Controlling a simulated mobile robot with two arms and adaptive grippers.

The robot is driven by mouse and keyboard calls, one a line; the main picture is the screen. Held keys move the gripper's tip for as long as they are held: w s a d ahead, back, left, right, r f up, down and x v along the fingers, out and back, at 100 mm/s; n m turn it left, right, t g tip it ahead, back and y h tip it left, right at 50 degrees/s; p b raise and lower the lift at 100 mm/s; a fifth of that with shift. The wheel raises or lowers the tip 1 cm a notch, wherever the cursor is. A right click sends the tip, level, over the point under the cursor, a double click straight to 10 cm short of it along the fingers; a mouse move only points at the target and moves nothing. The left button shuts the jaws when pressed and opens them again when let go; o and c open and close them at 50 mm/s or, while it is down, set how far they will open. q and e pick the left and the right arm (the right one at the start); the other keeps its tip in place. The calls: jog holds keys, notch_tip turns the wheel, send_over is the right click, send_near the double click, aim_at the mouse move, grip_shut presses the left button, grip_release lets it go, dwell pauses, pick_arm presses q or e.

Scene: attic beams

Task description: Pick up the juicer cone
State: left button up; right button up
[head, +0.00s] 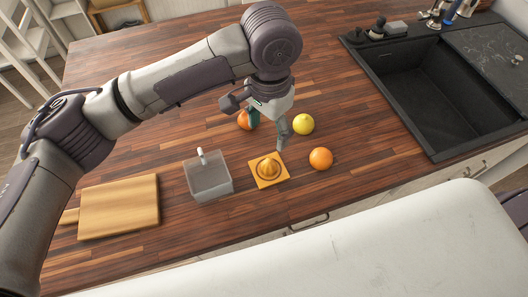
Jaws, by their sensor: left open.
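The juicer cone (268,168) is a small orange ribbed dome. It sits upright on a square yellow-orange base or mat (269,182) on the wooden counter. My left gripper (266,132) is open and empty above and just behind the cone, pointing down. One finger hangs near the cone's back right side, apart from it as far as I can tell. The other finger is partly hidden against an orange fruit behind. My right gripper is out of view.
A clear grey container (209,178) stands left of the cone. An orange (320,158) and a yellow lemon (303,124) lie right; another orange fruit (243,121) lies behind. A cutting board (119,206) is far left. A dark sink (438,90) is right.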

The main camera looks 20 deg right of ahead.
aim_at(269, 161)
pick_arm(q)
jog(key=f, duration=0.4)
jog(key=s+f+p, duration=0.1)
jog(key=f, duration=0.2)
jog(key=shift+w+f, duration=0.15)
jog(key=shift+f, duration=0.15)
notch_tip(269, 161, down, 3)
jog(key=shift+r+p, duration=0.15)
jog(key=shift+p, duration=0.8)
notch_tip(269, 161, down, 2)
jog(key=shift+f, duration=0.3)
jog(key=shift+d, duration=0.1)
jog(key=c, duration=1.2)
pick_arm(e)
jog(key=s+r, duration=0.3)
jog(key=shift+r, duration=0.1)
